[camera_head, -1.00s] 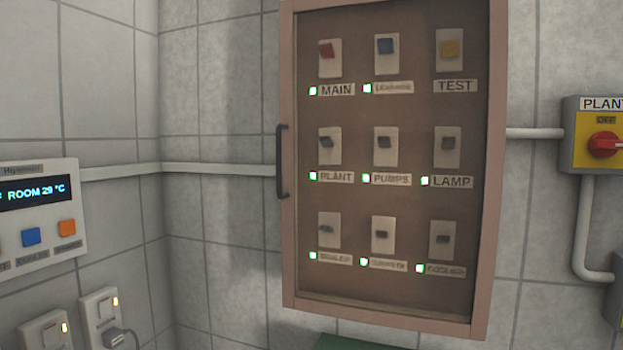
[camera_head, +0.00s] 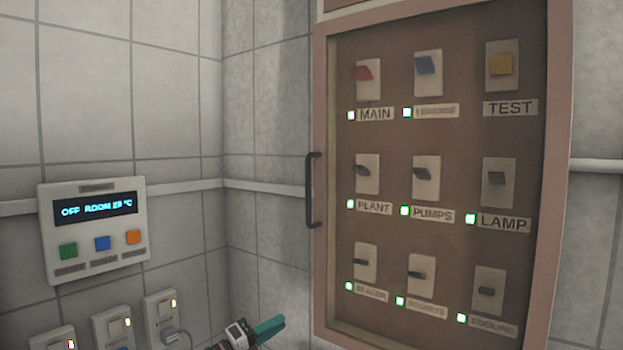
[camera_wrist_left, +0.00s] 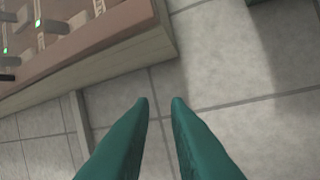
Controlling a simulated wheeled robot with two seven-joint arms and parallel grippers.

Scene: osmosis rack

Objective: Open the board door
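The board door (camera_head: 432,180) is a brown-framed panel with a see-through front over rows of switches; it looks shut in the head view. Its dark bar handle (camera_head: 314,190) stands upright on the left edge. My left gripper (camera_head: 282,322) shows at the bottom, its teal fingertips below and left of the handle and apart from it. In the left wrist view my left gripper (camera_wrist_left: 160,103) is open and empty, in front of tiled wall. My right gripper is not in view.
A white room controller (camera_head: 94,230) hangs on the left wall, with several lit switch sockets (camera_head: 160,312) below it. A white pipe (camera_head: 265,187) runs along the wall to the board. The tiled wall left of the handle is otherwise clear.

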